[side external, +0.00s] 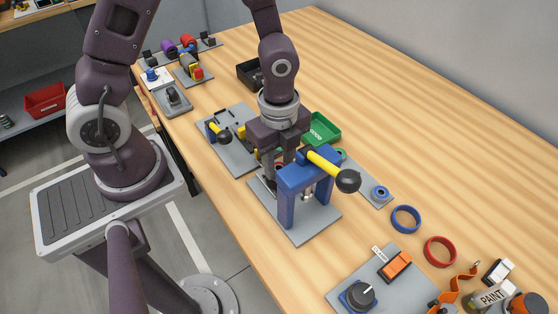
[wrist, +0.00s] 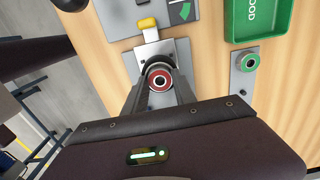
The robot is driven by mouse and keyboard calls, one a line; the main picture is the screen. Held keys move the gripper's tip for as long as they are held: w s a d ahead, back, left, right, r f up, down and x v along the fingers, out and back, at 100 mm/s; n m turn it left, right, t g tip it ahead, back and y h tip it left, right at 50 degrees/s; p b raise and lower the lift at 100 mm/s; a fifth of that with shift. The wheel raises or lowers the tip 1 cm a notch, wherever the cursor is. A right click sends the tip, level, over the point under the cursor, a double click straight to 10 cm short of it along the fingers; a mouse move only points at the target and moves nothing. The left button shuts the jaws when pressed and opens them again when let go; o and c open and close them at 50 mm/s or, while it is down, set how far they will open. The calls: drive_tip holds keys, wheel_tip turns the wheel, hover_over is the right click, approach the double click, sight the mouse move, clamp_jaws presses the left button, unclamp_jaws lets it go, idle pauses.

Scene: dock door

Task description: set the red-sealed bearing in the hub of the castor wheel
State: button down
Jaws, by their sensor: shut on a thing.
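The red-sealed bearing (wrist: 160,80) is between my fingertips in the wrist view, its red ring and metal rim facing the camera. My gripper (wrist: 158,84) is shut on it. In the side view my gripper (side external: 279,167) points down beside a blue arched frame (side external: 287,208) on a grey plate, and only a bit of red shows between the fingers. A dark round edge shows just past the bearing in the wrist view. I cannot make out the castor wheel or its hub clearly, nor whether the bearing touches anything below.
A yellow lever with a black knob (side external: 348,181) sticks out from the blue frame, close to my gripper. A green tray (side external: 322,129) and a green-sealed bearing (wrist: 248,62) stand nearby. Blue (side external: 405,218) and red (side external: 440,251) rings lie on the table.

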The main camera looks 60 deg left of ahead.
drive_tip(key=shift+f, duration=0.1)
idle(0.3)
drive_tip(key=c, duration=0.9)
unclamp_jaws()
drive_tip(key=shift+s, duration=0.1)
drive_tip(key=shift+s, duration=0.1)
drive_tip(key=shift+c, duration=0.7)
drive_tip(key=shift+w+r, duration=0.2)
drive_tip(key=shift+r, duration=3.85)
drive_tip(key=s+a+r+n+t, duration=0.1)
drive_tip(key=s+r+n+t, duration=0.1)
drive_tip(key=r+n, duration=0.3)
drive_tip(key=s+a+r+n+t, duration=0.1)
drive_tip(key=s+a+r+n, duration=0.1)
drive_tip(key=s+r+n, duration=0.3)
drive_tip(key=s+a+r+n+t, duration=0.2)
drive_tip(key=s+r+n, duration=0.2)
drive_tip(key=n, duration=0.4)
drive_tip(key=shift+r+t, duration=0.3)
drive_tip(key=shift+r, duration=0.35)
